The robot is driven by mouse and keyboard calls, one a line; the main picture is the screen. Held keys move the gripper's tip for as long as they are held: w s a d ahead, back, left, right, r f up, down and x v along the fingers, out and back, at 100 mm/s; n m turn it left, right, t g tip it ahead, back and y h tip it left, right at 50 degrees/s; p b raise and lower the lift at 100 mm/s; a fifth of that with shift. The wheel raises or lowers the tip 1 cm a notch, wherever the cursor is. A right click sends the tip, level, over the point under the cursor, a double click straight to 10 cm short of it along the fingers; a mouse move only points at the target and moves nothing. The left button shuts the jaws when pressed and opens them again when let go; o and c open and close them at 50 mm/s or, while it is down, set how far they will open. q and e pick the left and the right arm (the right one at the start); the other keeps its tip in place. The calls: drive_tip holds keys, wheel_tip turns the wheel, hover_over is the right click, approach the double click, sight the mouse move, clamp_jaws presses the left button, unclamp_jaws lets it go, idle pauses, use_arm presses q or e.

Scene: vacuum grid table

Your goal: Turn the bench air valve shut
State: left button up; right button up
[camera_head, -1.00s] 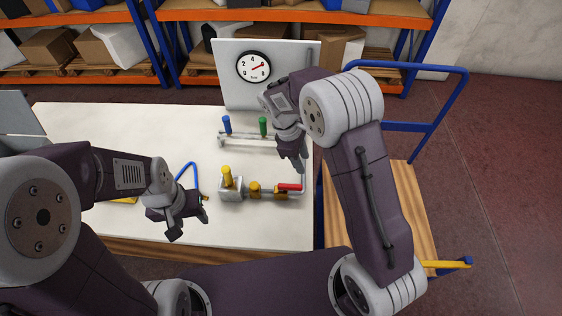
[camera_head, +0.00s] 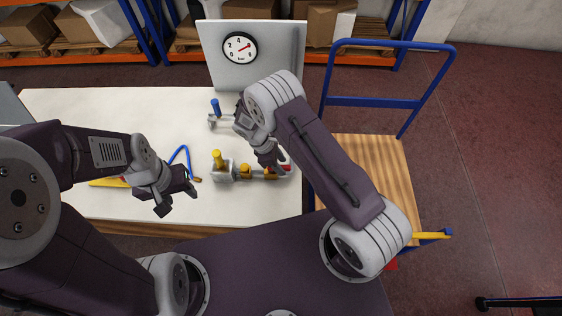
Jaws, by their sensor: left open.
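The bench air valve's red handle (camera_head: 286,169) shows at the right end of a pipe line with brass fittings (camera_head: 245,171), near the right edge of the white table. My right gripper (camera_head: 277,164) points down at the handle and partly covers it. I cannot tell whether it touches the handle, or whether its fingers are open or shut. My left gripper (camera_head: 179,200) is open and empty over the table, left of the pipe line. A silver block with a yellow knob (camera_head: 217,157) stands at the line's left end.
A pressure gauge (camera_head: 240,47) sits on a grey panel at the back. A blue-topped valve (camera_head: 215,104) stands behind the pipe line, partly hidden by my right arm. A blue hose (camera_head: 178,153) lies near my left gripper. A blue cart (camera_head: 370,150) stands right of the table.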

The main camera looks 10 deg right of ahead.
drive_tip(key=shift+s+f, duration=0.15)
drive_tip(key=shift+f, duration=0.05)
drive_tip(key=shift+d+f, duration=0.1)
drive_tip(key=shift+c, duration=0.9)
clamp_jaws()
drive_tip(key=shift+w, duration=0.25)
